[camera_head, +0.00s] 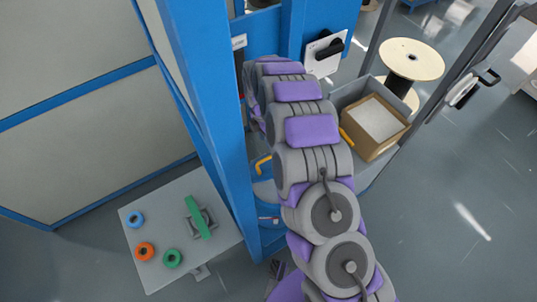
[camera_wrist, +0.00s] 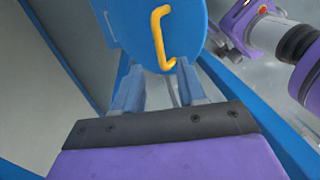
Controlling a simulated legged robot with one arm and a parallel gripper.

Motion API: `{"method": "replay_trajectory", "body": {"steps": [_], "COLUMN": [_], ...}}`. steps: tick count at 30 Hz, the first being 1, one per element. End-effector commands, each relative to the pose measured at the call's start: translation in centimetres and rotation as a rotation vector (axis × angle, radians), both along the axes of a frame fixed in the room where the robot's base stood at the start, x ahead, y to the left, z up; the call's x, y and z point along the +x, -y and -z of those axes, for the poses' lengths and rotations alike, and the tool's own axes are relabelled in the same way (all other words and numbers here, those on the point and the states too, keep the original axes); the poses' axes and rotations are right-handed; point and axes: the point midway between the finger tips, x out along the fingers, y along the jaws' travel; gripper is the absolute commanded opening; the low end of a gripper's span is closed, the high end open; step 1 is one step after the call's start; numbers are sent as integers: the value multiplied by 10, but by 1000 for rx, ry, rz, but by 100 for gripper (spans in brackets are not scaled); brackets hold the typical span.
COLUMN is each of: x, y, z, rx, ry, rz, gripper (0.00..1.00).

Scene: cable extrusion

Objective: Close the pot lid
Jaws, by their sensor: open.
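The pot lid (camera_wrist: 190,30) is a round blue disc with a yellow bar handle (camera_wrist: 163,40), at the top middle of the wrist view. In the head view, a yellow handle (camera_head: 262,165) shows left of my arm, above a blue rounded body (camera_head: 268,212) that looks like the pot. My arm and a blue post hide most of it, and my gripper is hidden there.
A blue post (camera_head: 215,110) stands close left of my arm. A grey table (camera_head: 150,215) holds coloured rings and a green-topped fixture. A cardboard box (camera_head: 388,148) sits in a grey bin at right, near a cable spool (camera_head: 411,58). Floor at right is clear.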

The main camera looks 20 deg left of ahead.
Motion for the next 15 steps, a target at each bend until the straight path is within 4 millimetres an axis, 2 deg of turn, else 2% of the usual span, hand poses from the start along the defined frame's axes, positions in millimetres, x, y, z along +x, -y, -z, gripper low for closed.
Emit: {"method": "replay_trajectory", "body": {"steps": [1,6,15], "x": [-2,-6,-10], "y": [1,5,15], "z": [13,46,84], "rx": [-2,-3,4], "ry": [-3,-3,-2], "rz": [0,-1,1], "gripper": [41,41,41]}}
